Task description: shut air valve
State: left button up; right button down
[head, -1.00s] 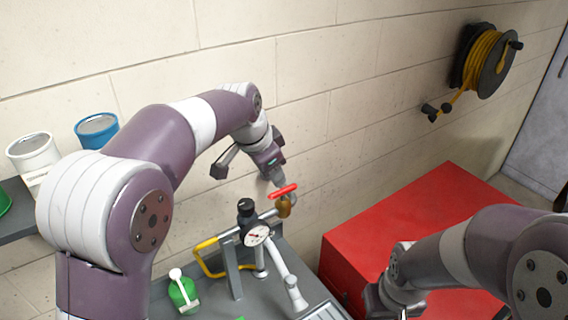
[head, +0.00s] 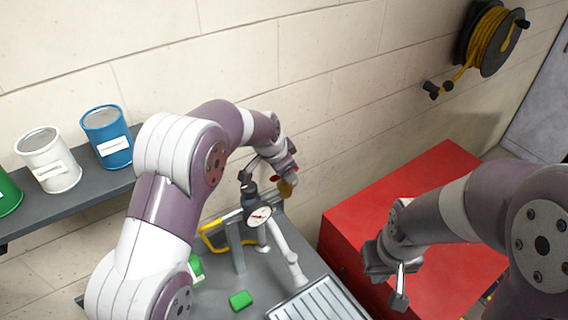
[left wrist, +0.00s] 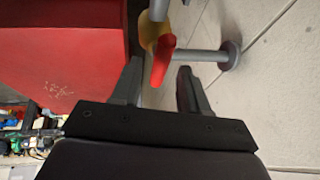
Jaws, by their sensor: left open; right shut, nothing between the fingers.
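The air valve has a brass body (head: 287,188) on a pipe over the grey bench, and a red lever, mostly hidden by my left gripper (head: 283,168) in the head view. In the left wrist view the red lever (left wrist: 161,62) points toward the palm, between the open fingertips of my left gripper (left wrist: 160,70). Gaps show on both sides of it. The brass body (left wrist: 152,32) lies just beyond, on a grey pipe (left wrist: 200,56) running to a wall flange. My right gripper (head: 393,280) is shut and empty in front of the red cabinet, far from the valve.
A pressure gauge (head: 259,216) and black knob stand just left of the valve. A green block (head: 241,299) and a ribbed tray (head: 318,302) lie on the bench. A red cabinet (head: 400,205) stands to the right. A shelf (head: 80,205) with cans is at left.

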pick_arm(q)
jog(key=shift+s+d, duration=0.1)
jog(key=shift+s, duration=0.15)
jog(key=shift+w+f, duration=0.1)
jog(key=shift+w, duration=0.25)
grip_shut()
pick_arm(e)
jog(key=shift+d, duration=0.1)
jog(key=shift+f, duration=0.1)
